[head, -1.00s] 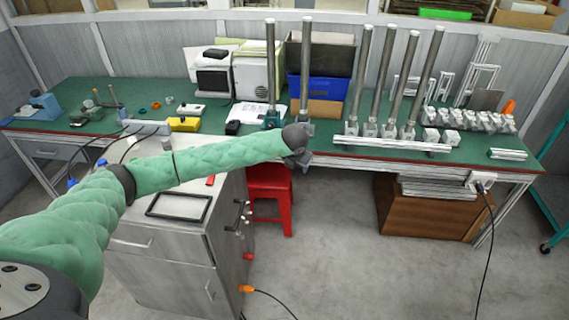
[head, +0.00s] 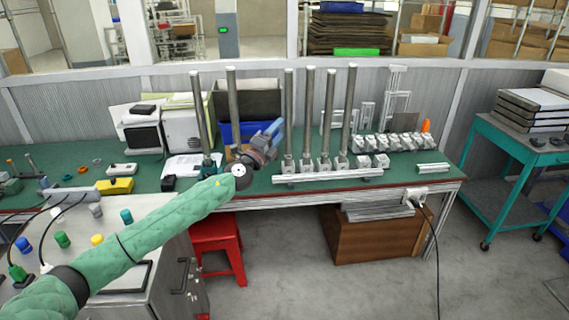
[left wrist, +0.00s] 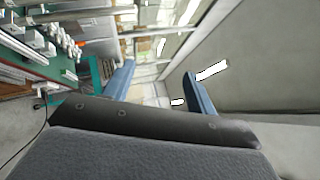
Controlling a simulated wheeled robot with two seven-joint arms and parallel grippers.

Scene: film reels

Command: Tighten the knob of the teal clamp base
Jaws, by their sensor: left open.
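The teal clamp base (head: 207,169) stands on the green bench top with a tall metal post (head: 201,115) rising upright from it. Its knob is too small to make out. My left gripper (head: 275,131) is raised to the right of the teal base, apart from it, in front of the blue bin and a grey post. In the left wrist view its two blue fingers (left wrist: 158,85) are spread with nothing between them. The teal base does not stand out in the left wrist view. My right gripper is in neither view.
Several more posts in grey bases (head: 322,163) stand to the right on the green bench (head: 440,154). A metal rail (head: 325,178) lies before them. A yellow box (head: 115,186) and a black item (head: 168,184) lie left of the teal base. A red stool (head: 216,236) stands below.

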